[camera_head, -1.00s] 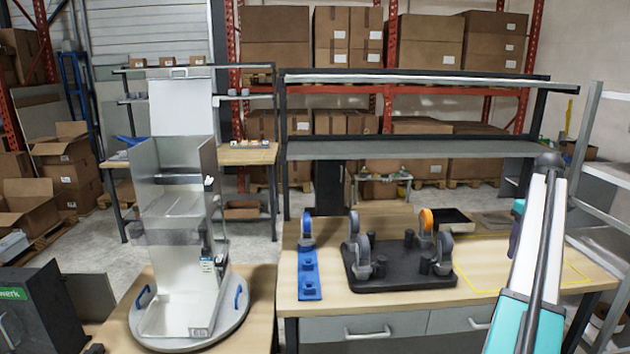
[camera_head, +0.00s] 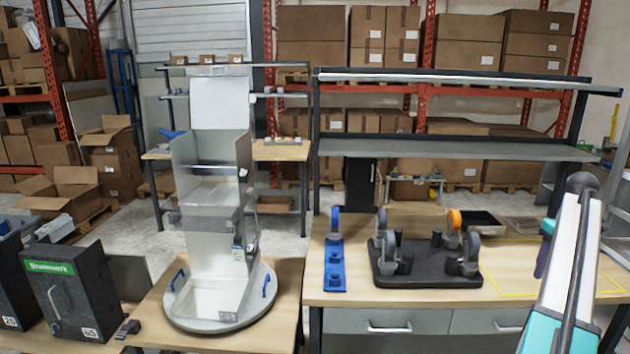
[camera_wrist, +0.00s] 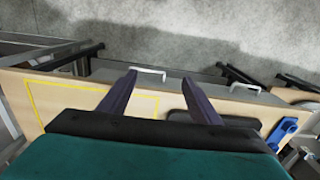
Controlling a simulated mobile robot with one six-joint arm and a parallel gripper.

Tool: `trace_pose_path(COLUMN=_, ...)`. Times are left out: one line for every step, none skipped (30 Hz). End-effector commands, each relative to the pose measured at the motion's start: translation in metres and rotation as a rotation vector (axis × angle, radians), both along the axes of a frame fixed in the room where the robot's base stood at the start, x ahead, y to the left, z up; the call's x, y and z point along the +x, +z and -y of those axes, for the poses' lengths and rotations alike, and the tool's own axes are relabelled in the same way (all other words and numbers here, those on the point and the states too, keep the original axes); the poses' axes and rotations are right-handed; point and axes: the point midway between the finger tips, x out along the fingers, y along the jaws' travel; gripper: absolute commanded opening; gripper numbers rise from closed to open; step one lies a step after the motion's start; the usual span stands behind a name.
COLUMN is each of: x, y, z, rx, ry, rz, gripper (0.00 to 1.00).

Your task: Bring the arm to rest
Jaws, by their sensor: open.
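My arm comes in at the right edge of the head view, over the right part of the workbench (camera_head: 350,222). My gripper shows in the wrist view (camera_wrist: 165,85) with its two dark fingers spread apart and nothing between them. It hangs above the bench, beyond whose edge the grey floor shows. In the head view the fingers are mostly hidden behind the arm.
A black tray (camera_head: 425,278) with grey and orange wheels stands on the bench beside a blue holder (camera_head: 335,272). A metal dispenser (camera_head: 212,215) stands on a round turntable (camera_head: 190,318) at left. Black boxes (camera_head: 75,290) stand further left. A yellow outline (camera_head: 500,293) marks bare bench.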

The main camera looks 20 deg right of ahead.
Motion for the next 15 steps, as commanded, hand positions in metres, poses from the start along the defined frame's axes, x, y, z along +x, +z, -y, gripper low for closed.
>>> trace_pose_path(x=0.004, y=-0.009, z=-0.006, rx=0.004, ry=0.003, rz=-0.003, gripper=0.58)
trace_pose_path(x=0.006, y=-0.014, z=-0.009, rx=0.006, ry=0.004, rz=-0.004, gripper=0.58)
trace_pose_path(x=0.01, y=-0.02, z=-0.013, rx=0.008, ry=0.006, rz=-0.006, gripper=0.58)
trace_pose_path(x=0.013, y=-0.026, z=-0.017, rx=0.01, ry=0.009, rz=-0.008, gripper=0.58)
trace_pose_path(x=0.016, y=-0.031, z=-0.021, rx=0.013, ry=0.011, rz=-0.009, gripper=0.58)
trace_pose_path(x=0.02, y=-0.038, z=-0.025, rx=0.016, ry=0.013, rz=-0.013, gripper=0.58)
trace_pose_path(x=0.023, y=-0.045, z=-0.029, rx=0.019, ry=0.016, rz=-0.015, gripper=0.58)
trace_pose_path(x=0.027, y=-0.052, z=-0.035, rx=0.022, ry=0.019, rz=-0.017, gripper=0.58)
trace_pose_path(x=0.032, y=-0.061, z=-0.041, rx=0.025, ry=0.022, rz=-0.02, gripper=0.58)
trace_pose_path(x=0.035, y=-0.069, z=-0.046, rx=0.028, ry=0.024, rz=-0.022, gripper=0.58)
trace_pose_path(x=0.039, y=-0.08, z=-0.054, rx=0.033, ry=0.027, rz=-0.026, gripper=0.58)
trace_pose_path(x=0.045, y=-0.091, z=-0.063, rx=0.037, ry=0.032, rz=-0.031, gripper=0.58)
trace_pose_path(x=0.05, y=-0.103, z=-0.072, rx=0.042, ry=0.038, rz=-0.035, gripper=0.58)
trace_pose_path(x=0.054, y=-0.114, z=-0.08, rx=0.046, ry=0.041, rz=-0.039, gripper=0.58)
trace_pose_path(x=0.06, y=-0.129, z=-0.092, rx=0.051, ry=0.046, rz=-0.045, gripper=0.58)
